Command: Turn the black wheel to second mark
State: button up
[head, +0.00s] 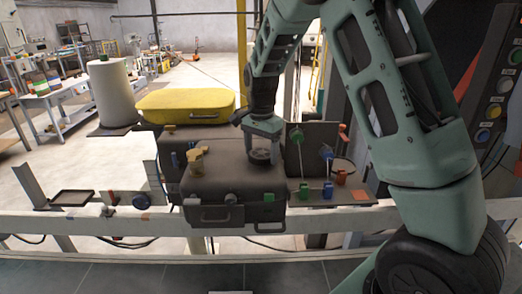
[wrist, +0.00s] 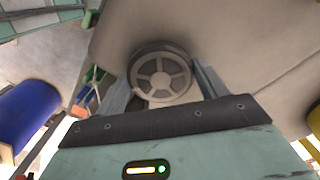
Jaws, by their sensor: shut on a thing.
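The black wheel (head: 261,156) sits on top of the dark box-shaped machine (head: 225,185) in the head view. In the wrist view the wheel (wrist: 161,76) shows as a spoked grey-brown round with a dark rim, on a flat brownish surface. My gripper (head: 262,147) points down from above and is shut on the wheel. Its two fingers stand on opposite sides of the rim in the wrist view (wrist: 160,84). I cannot make out any marks around the wheel. My gripper's body hides part of the near side.
Yellow knobs (head: 196,158) stand on the machine's top left. A yellow-lidded case (head: 186,104) lies behind. Blue, green and red fittings (head: 327,153) stand to the right. A pale rail (head: 110,224) runs in front. A button panel (head: 492,108) is at the far right.

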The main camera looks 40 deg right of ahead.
aim_at(261, 153)
jog(key=o, duration=1)
jog(key=shift+r, duration=0.1)
notch_tip(261, 153, up, 17)
jog(key=b, duration=0.3)
jog(key=shift+r+b, duration=0.15)
jog(key=shift+b, duration=0.25)
